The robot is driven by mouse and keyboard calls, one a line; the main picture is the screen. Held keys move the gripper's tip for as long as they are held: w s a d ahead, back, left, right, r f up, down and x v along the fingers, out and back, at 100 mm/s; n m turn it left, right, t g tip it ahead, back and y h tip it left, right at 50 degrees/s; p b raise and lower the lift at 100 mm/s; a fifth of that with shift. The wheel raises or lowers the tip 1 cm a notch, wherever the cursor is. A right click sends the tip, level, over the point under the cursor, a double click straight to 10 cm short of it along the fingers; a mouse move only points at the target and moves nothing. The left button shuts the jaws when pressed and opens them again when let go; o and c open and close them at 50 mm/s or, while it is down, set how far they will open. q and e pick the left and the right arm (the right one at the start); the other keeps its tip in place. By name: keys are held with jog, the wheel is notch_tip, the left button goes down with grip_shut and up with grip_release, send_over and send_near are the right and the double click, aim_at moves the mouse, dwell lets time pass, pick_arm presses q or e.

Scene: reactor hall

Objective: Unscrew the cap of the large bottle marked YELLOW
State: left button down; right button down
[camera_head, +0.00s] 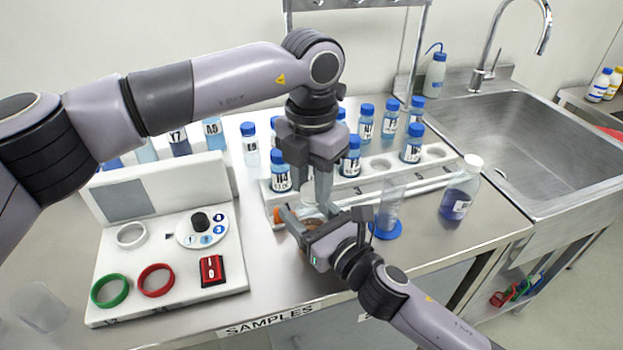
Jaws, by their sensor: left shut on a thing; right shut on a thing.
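A bottle (313,225) with amber-brown contents stands at the front of the sample rack, mostly hidden by my grippers. Its label cannot be read. A pale cap (309,194) shows at its top. My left gripper (315,190) comes down from above and is shut on the cap. My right gripper (307,214) reaches in from the lower right and is shut around the bottle's body, below the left gripper.
A white rack (437,160) holds several blue-capped bottles behind the grippers. A graduated cylinder (388,208) and a white-capped bottle with purple liquid (457,198) stand to the right. A white control panel (120,255) is at left, a sink (500,130) at right.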

pick_arm(q)
jog(key=n, duration=0.9)
jog(key=shift+n, duration=0.4)
jog(key=n, duration=0.4)
jog(key=shift+n, duration=0.3)
jog(key=n, duration=0.5)
jog(key=shift+r+n, duration=0.1)
jog(key=shift+n, duration=0.3)
jog(key=shift+r, duration=0.1)
jog(key=shift+r, duration=1)
